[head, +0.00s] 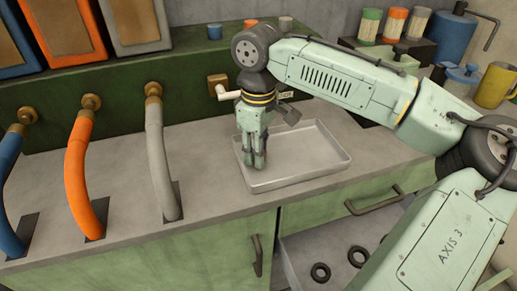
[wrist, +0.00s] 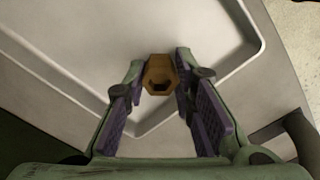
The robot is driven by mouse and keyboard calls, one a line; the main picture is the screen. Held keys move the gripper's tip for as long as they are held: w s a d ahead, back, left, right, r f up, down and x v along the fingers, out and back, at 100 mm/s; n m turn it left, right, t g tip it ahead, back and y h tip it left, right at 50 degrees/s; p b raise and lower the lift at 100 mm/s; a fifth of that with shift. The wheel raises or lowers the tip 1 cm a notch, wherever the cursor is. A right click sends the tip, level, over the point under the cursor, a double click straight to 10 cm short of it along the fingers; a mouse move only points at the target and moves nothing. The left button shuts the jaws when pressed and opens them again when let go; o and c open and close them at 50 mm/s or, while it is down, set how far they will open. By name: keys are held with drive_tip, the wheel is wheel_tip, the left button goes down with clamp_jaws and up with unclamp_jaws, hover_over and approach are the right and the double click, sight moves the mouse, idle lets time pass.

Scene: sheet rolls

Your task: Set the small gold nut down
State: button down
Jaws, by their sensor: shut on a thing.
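A small gold hex nut (wrist: 160,74) sits between the two finger pads of my gripper (wrist: 160,82) in the wrist view. The gripper is shut on it. In the head view my gripper (head: 255,163) points down at the left part of a shallow metal tray (head: 335,153). The nut cannot be made out there. The wrist view shows the tray's floor and raised rim (wrist: 250,32) below the nut. I cannot tell how high the nut is above the tray.
Blue, orange and grey hoses (head: 160,160) rise from the counter on the left. A white tap-like spout (head: 228,94) is behind the gripper. Jars (head: 395,22) and a yellow mug (head: 495,86) stand at the back right. An open drawer with black rings (head: 320,272) is below.

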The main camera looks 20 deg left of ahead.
drive_tip(key=shift+f, duration=0.1)
drive_tip(key=c, duration=1.6)
unclamp_jaws()
drive_tip(key=shift+c, duration=0.2)
wheel_tip(320, 180, up, 12)
